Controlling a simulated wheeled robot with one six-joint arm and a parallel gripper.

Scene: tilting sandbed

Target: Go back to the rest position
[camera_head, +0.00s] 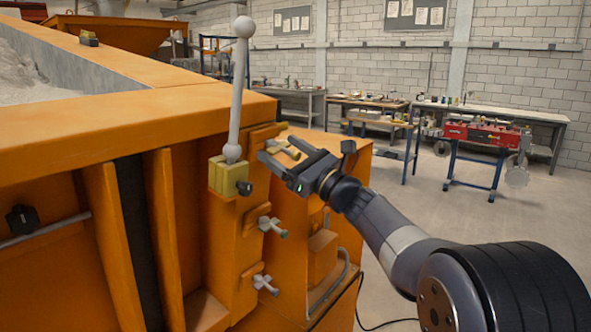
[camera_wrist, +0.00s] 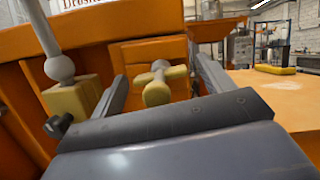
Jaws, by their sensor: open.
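My gripper (camera_head: 283,156) is open and empty, with its two fingers apart, in front of the orange sandbed's (camera_head: 190,104) corner. In the wrist view a yellowish T-shaped handle (camera_wrist: 156,84) shows between the fingers, and I cannot tell how far it is from them. The handle also shows partly behind the fingers in the head view (camera_head: 292,150). A grey lever with ball ends (camera_head: 236,95) stands nearly upright on a yellow block (camera_head: 228,175), left of my gripper. The lever also shows at the left of the wrist view (camera_wrist: 50,45).
Two grey T-handles (camera_head: 271,227) (camera_head: 264,284) stick out of the orange panel below my gripper. An orange box (camera_head: 340,185) stands behind it. Workbenches (camera_head: 490,112) and a red toolbox table (camera_head: 480,134) stand farther back. The floor (camera_head: 450,215) at right is clear.

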